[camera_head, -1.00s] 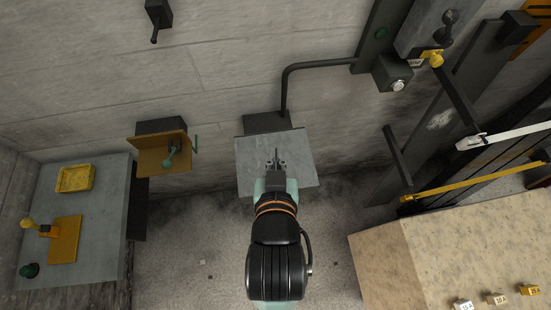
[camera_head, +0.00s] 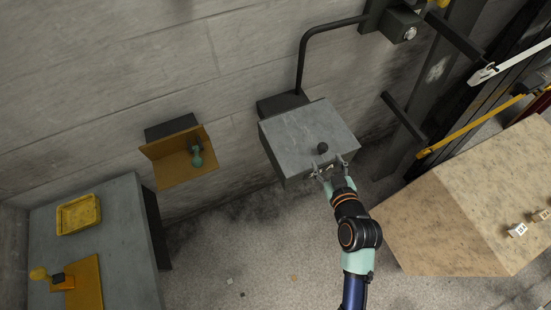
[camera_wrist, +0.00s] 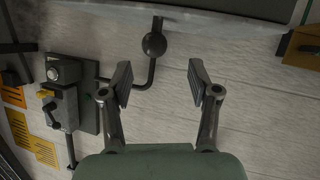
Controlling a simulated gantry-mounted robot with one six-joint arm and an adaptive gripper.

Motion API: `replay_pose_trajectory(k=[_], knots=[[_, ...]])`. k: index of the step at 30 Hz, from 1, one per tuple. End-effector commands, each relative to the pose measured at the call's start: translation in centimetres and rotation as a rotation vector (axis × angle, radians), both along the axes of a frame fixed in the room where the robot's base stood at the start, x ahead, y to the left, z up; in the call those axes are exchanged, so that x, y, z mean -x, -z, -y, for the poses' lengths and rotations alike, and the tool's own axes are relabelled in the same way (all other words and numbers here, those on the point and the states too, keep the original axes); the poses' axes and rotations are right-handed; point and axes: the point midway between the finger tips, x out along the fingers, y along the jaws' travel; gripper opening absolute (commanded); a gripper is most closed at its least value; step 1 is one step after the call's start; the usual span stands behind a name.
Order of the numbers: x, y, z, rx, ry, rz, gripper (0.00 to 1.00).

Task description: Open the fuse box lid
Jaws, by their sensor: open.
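The fuse box is the grey box on the wall in the head view, its grey lid (camera_head: 308,130) facing up and apparently closed. A dark round knob (camera_head: 322,148) sits near the lid's front edge. My gripper (camera_head: 329,168) is just in front of that edge, close to the knob. In the wrist view my gripper (camera_wrist: 160,78) is open with nothing between its fingers. The dark knob (camera_wrist: 155,44) shows beyond the fingertips, slightly left of the middle, apparently apart from them. A grey edge, likely the lid's (camera_wrist: 230,10), crosses the top.
A bent pipe (camera_head: 304,55) runs from the box to a wall switch unit (camera_head: 400,24). An ochre bracket (camera_head: 180,168) with a green handle is to the left. A grey bench (camera_head: 110,215) stands lower left, a beige block (camera_head: 450,215) lower right.

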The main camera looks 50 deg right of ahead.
Motion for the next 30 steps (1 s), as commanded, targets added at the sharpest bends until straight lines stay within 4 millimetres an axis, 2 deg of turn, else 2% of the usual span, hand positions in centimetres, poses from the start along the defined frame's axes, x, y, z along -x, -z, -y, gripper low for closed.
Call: replay_pose_trajectory(k=[5, 16, 26, 30], knots=[[-0.5, 0.0, 0.5, 0.003, 0.001, 0.002, 0.61], [-4.9, 2.4, 4.3, 0.001, 0.000, 0.002, 0.61], [-5.5, 2.7, 4.8, 0.001, 0.001, 0.001, 0.61], [-5.5, 2.7, 4.8, 0.001, 0.001, 0.001, 0.41]])
